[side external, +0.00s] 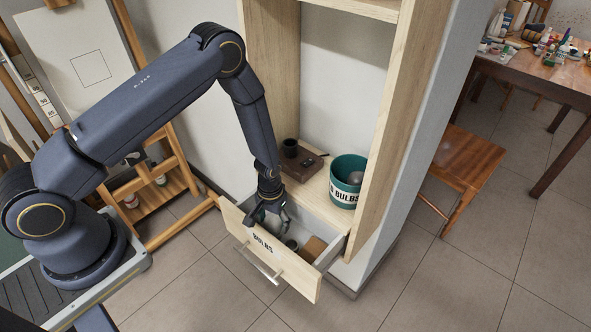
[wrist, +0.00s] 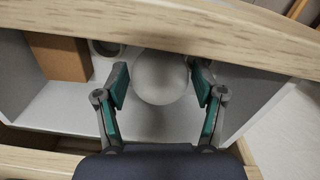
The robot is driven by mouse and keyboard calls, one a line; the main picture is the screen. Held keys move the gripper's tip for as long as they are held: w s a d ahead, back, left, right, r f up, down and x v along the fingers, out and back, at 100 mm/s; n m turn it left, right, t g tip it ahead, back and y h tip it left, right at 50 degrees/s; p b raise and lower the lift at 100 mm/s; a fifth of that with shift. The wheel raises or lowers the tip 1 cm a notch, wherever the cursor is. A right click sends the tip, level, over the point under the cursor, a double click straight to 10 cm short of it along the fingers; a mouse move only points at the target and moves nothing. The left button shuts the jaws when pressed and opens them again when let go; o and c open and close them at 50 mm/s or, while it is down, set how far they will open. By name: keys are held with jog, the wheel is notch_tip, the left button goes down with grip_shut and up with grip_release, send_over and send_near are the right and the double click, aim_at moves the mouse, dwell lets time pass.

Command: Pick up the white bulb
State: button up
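The white bulb (wrist: 160,77) is a round pale ball inside the open drawer (side external: 265,250) labelled BULBS. In the wrist view my gripper (wrist: 161,84) has its two teal-padded fingers apart, one to each side of the bulb. Narrow gaps seem to show between the pads and the bulb. In the side view my gripper (side external: 268,212) points down into the left part of the drawer. I cannot make out the bulb there; the gripper and drawer front hide that spot.
The drawer also holds a tan box (wrist: 60,57) and a small dark round container (wrist: 107,47). The drawer walls are close around my gripper.

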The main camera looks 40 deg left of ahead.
jog(key=c, duration=0.8)
jog(key=shift+r, duration=0.1)
